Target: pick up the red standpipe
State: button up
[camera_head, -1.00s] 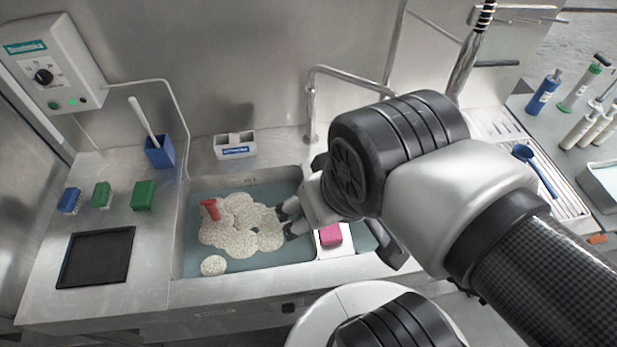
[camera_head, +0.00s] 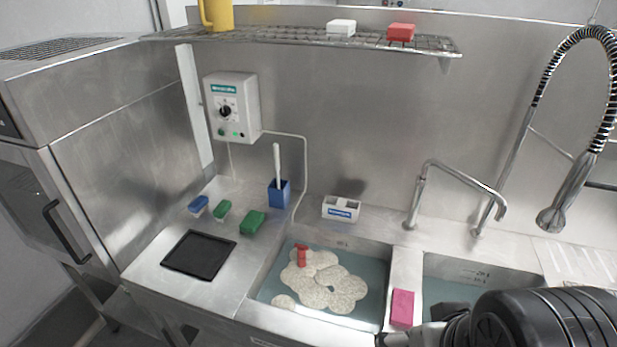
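The red standpipe (camera_head: 301,256) stands upright in the left sink basin (camera_head: 262,296). White foam (camera_head: 325,284) surrounds its lower part, so its base is hidden. My gripper (camera_head: 384,339) shows only in part at the bottom edge, in front of the sink and to the right of the standpipe, clear of it. Its fingers are mostly cut off by the frame, so I cannot tell how far apart they are.
A pink sponge (camera_head: 402,308) lies on the divider between the basins. A faucet (camera_head: 455,170) and a spring hose sprayer (camera_head: 565,195) stand behind. A white caddy (camera_head: 341,208) sits behind the left basin. A wire shelf (camera_head: 290,38) hangs above; a black tray (camera_head: 199,254) lies left.

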aim_at(302, 249)
jog(key=i+j+z, duration=0.25)
jog(key=i+j, duration=0.15)
jog(key=j, duration=0.2)
jog(key=i+j+z, duration=0.15)
jog(key=j, duration=0.2)
jog(key=i+j+z, duration=0.1)
jog(key=j, duration=0.2)
jog(key=i, duration=0.05)
